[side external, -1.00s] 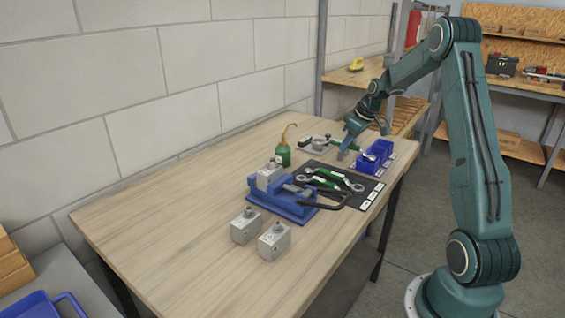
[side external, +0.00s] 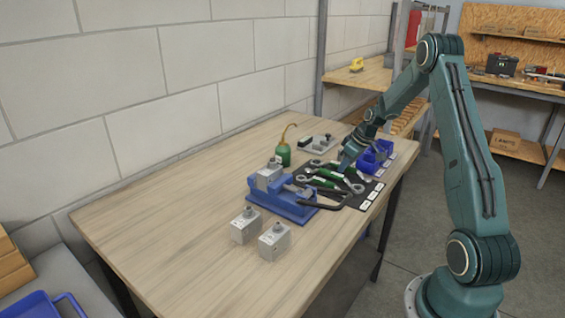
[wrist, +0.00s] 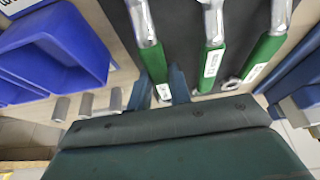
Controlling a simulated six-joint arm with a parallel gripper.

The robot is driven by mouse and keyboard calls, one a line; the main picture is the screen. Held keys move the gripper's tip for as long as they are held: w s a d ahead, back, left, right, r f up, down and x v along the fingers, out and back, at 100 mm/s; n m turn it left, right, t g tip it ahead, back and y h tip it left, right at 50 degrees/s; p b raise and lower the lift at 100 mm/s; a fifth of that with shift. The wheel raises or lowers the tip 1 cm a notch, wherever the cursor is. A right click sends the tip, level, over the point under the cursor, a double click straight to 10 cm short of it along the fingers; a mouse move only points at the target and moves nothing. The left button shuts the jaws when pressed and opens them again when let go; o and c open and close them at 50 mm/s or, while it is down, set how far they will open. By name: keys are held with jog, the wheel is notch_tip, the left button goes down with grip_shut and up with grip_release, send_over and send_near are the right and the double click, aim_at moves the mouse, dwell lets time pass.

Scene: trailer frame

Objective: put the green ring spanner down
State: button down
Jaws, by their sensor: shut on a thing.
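My gripper (wrist: 160,88) is shut on the green handle of a ring spanner (wrist: 155,62), just behind its label. In the side external view my gripper (side external: 344,168) is low over the far part of the dark mat (side external: 352,202). The held spanner lies roughly parallel to two other green-handled spanners on the mat, a middle one (wrist: 213,57) and a right one (wrist: 262,57). Its metal shank points away from my gripper and its far end is out of the wrist view. I cannot tell whether it touches the mat.
Blue bins (side external: 383,148) stand close beside my gripper; they fill the left of the wrist view. A blue vise (side external: 290,205) stands at the mat's near side. A green oil can (side external: 283,154) and a grey plate with parts (side external: 318,143) are behind.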

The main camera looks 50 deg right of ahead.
jog(key=shift+f, duration=0.2)
jog(key=c, duration=1.3)
grip_release()
jog(key=v, duration=1.2)
jog(key=shift+a+r, duration=0.1)
jog(key=shift+r, duration=0.1)
